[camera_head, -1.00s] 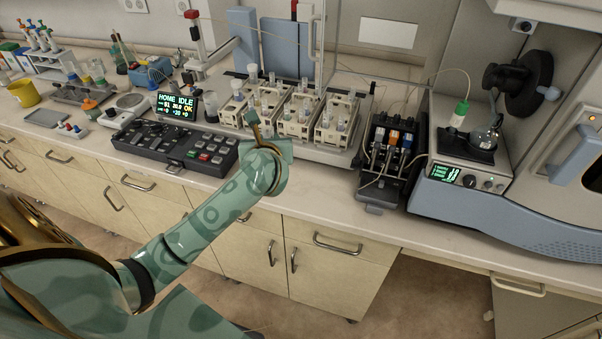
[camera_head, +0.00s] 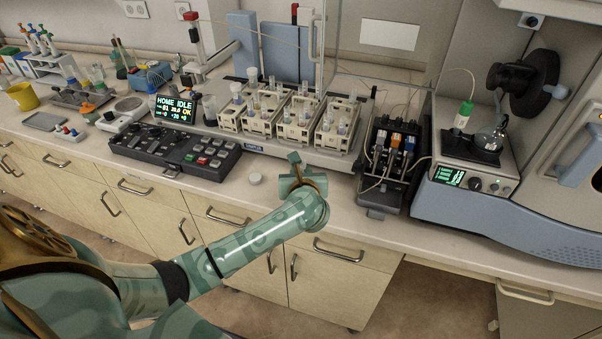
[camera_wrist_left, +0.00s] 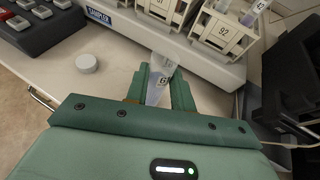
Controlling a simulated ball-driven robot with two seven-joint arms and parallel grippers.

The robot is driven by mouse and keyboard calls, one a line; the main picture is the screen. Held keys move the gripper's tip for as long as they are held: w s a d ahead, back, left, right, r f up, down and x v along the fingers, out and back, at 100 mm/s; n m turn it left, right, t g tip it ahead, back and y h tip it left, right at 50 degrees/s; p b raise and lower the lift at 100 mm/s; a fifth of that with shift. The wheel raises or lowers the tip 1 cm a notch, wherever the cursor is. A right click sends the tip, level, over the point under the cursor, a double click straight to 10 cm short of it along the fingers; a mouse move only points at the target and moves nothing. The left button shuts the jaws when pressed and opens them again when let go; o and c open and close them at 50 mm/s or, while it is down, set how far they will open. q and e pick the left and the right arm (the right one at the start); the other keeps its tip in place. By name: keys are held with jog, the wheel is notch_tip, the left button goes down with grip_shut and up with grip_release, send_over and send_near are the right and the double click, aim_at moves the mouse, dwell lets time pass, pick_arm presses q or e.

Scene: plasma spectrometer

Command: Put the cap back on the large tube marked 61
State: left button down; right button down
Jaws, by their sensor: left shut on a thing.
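A clear large tube (camera_wrist_left: 158,84) with a partly visible label starting with 6 is between the fingers of my left gripper (camera_wrist_left: 161,92) in the left wrist view. The gripper (camera_head: 299,172) is shut on it, over the bench front, below the sampler racks. I cannot clearly make out the tube in the head view. A round white cap (camera_head: 255,179) lies alone on the bench, left of the gripper. It also shows in the left wrist view (camera_wrist_left: 87,63), apart from the tube. My right gripper is not in view.
The sampler's tube racks (camera_head: 291,130) stand behind the gripper. A black control panel (camera_head: 176,151) is left of the cap, and a pump with several coloured parts (camera_head: 390,160) is to the right. The bench around the cap is clear.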

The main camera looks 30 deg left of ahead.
pick_arm(q)
jog(key=shift+f, duration=0.1)
jog(key=c, duration=1.2)
grip_release()
